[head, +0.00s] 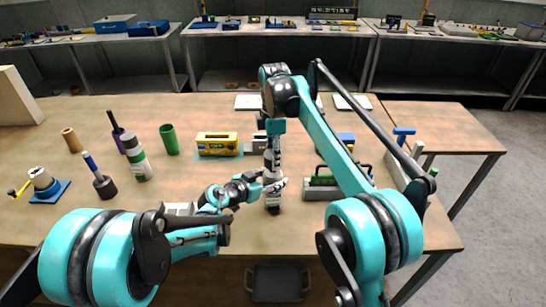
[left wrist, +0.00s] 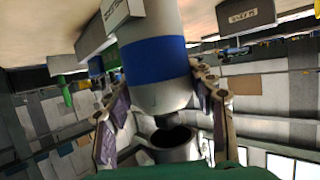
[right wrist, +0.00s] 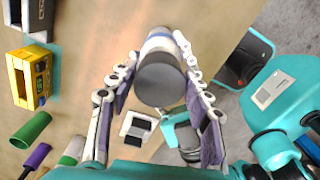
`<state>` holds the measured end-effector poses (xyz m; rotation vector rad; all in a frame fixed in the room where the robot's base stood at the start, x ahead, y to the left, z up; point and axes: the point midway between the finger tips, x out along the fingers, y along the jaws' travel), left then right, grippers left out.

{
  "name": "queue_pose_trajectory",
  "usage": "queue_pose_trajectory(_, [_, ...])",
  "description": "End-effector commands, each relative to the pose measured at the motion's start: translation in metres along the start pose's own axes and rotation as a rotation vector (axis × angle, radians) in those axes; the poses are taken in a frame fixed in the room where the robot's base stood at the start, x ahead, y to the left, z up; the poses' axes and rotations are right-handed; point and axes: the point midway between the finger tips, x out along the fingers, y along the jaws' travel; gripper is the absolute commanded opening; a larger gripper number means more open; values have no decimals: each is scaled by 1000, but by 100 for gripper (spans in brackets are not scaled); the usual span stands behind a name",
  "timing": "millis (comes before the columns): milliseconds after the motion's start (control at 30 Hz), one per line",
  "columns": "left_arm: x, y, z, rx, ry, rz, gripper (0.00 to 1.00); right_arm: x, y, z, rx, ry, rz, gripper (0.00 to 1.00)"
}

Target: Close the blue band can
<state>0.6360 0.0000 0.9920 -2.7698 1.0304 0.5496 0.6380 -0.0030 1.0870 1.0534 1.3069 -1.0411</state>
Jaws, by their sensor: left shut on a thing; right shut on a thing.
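The blue band can (left wrist: 155,60) is white with a blue band and a narrow neck. In the head view the can (head: 273,197) stands upright near the table's front edge. My left gripper (head: 266,187) is shut around its body from the left; its fingers (left wrist: 158,75) flank the can. My right gripper (head: 274,148) comes down from above, shut on a dark grey cap (right wrist: 160,84). In the left wrist view the cap (left wrist: 174,146) shows a dark open mouth facing the neck. I cannot tell whether they touch. The fingers partly hide the can in the head view.
A yellow box (head: 217,145) and a green cup (head: 169,140) stand behind to the left, with a green-banded can (head: 136,160) farther left. A grey toolbox-like tray (head: 322,191) stands close on the right. The table's front edge is near.

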Motion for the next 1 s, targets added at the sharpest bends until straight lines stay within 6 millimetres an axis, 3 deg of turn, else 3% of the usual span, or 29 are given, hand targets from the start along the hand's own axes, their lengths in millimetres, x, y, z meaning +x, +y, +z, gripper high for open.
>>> queue_pose_trajectory(600, [0, 0, 1, 1, -2, 1, 3, 7, 0, 0, 0, 1, -1, 36])
queue_pose_trajectory(1000, [0, 0, 1, 1, -2, 1, 3, 24, 0, 0, 4, 0, 0, 36])
